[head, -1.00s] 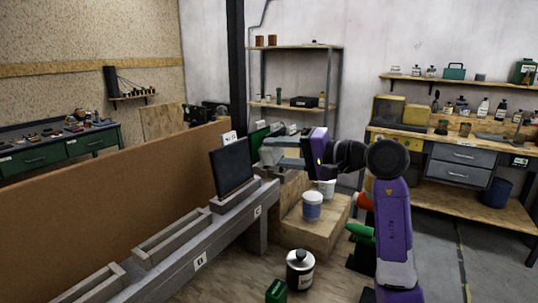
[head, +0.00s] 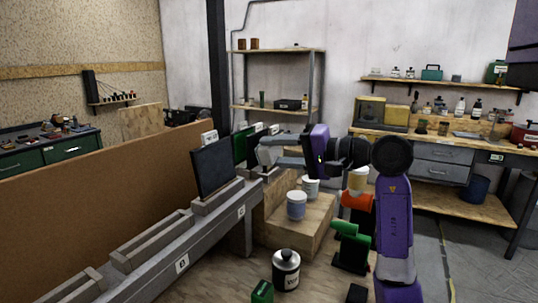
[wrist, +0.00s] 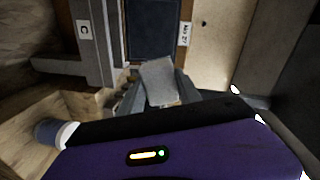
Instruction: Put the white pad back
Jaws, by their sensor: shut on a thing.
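The white pad, a pale grey-white block, shows in the wrist view (wrist: 158,80) between my fingers. My gripper (wrist: 155,92) is shut on it, and the pad's near end looks tilted. In the head view my gripper (head: 272,154) is above the far end of the grey slotted rack (head: 215,222), just right of a dark pad. That dark pad (head: 213,167) stands upright in the rack near label C (head: 241,212); it also shows ahead of my gripper in the wrist view (wrist: 152,28). A green pad (head: 240,146) stands behind it. My fingers partly hide the white pad.
Empty slots lie along the rack's near part, by label B (head: 182,264). A brown partition (head: 100,200) runs behind it. A wooden block (head: 305,227) with two white-topped cups (head: 297,206) stands below my gripper. A black-and-white jar (head: 286,270) is in front.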

